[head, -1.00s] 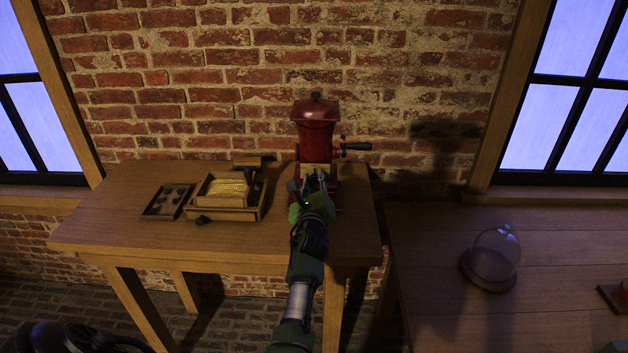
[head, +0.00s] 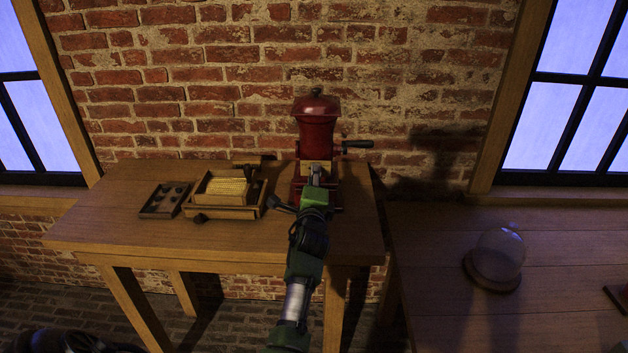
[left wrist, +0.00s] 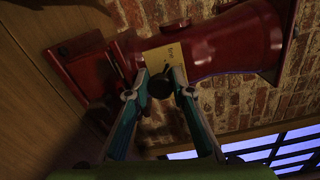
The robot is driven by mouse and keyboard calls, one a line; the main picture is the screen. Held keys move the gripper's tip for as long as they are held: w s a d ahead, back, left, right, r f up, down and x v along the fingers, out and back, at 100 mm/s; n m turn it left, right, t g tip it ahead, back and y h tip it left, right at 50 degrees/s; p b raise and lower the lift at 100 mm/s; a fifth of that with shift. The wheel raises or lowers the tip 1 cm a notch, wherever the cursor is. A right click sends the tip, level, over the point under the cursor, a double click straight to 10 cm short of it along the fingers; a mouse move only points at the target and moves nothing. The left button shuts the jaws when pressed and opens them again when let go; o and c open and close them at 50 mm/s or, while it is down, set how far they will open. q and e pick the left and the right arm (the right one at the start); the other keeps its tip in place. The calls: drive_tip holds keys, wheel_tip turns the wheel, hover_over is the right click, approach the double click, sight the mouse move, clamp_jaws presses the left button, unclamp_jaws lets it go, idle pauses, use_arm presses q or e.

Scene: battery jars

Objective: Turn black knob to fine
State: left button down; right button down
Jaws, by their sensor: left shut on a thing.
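A red grinder (head: 316,130) stands at the back right of the wooden table, with a side crank (head: 357,144) pointing right. In the left wrist view the grinder's red body (left wrist: 232,45) appears rolled onto its side. A small black knob (left wrist: 160,88) is on its front, beside a yellow plate (left wrist: 165,56) with small lettering I cannot read. My left gripper (left wrist: 159,79) has a finger on each side of the knob and is shut on it. In the head view my left gripper (head: 315,180) covers the knob. My right gripper is not in view.
A wooden box (head: 228,212) with yellowish contents and a shallow dark tray (head: 163,202) sit left of the grinder. A glass dome (head: 499,252) stands on the right table (head: 430,300).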

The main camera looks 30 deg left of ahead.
use_arm(q)
drive_tip(key=shift+r+n, duration=0.15)
drive_tip(key=shift+n, duration=0.95)
drive_tip(key=c, duration=2)
unclamp_jaws()
drive_tip(key=shift+c, duration=0.2)
drive_tip(key=shift+o, duration=1.4)
drive_tip(key=shift+w, duration=0.15)
drive_tip(key=shift+f, duration=0.2)
